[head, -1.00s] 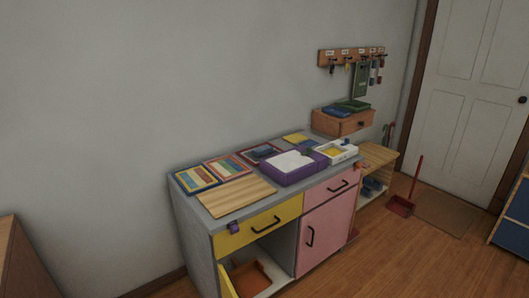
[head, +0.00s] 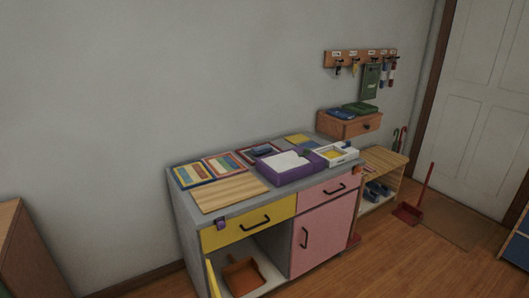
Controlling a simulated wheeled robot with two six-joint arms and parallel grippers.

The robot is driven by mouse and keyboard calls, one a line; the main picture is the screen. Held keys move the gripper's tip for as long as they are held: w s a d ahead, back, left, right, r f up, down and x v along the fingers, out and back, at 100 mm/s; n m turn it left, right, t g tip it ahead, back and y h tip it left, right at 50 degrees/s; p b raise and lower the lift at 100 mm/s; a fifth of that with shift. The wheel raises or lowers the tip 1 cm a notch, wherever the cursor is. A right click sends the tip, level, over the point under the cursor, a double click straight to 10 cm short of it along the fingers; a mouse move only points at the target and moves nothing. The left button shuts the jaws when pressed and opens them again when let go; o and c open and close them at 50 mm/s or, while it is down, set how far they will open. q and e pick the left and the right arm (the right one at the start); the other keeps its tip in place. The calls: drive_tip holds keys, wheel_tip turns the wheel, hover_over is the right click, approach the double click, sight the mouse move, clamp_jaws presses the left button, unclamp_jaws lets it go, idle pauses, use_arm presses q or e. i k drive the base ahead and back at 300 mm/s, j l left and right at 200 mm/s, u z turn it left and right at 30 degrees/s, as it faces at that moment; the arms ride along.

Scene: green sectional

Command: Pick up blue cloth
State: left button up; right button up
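A small dark blue item (head: 262,151) lies on a red-bordered mat on top of the grey cabinet (head: 182,208). It may be the blue cloth, but it is too small to be sure. A flat blue item (head: 341,113) also lies beside a green one (head: 360,107) on the wooden drawer box (head: 350,126) at the back right. Neither of my grippers is in view.
The cabinet top also holds a purple tray (head: 281,176), a white tray (head: 348,152), a striped wooden board (head: 229,192) and colourful mats (head: 194,176). Its lower left door is open. A red dustpan (head: 408,212) stands right; a brown unit (head: 25,255) stands left.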

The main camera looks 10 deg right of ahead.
sight(259, 150)
drive_tip(key=i+l+u, duration=0.15)
drive_tip(key=l+u, duration=0.25)
drive_tip(key=l, duration=0.5)
drive_tip(key=l+u, duration=0.4)
drive_tip(key=l, duration=0.5)
drive_tip(key=k+l+u, duration=0.15)
drive_tip(key=l+u, duration=0.3)
drive_tip(key=l, duration=0.45)
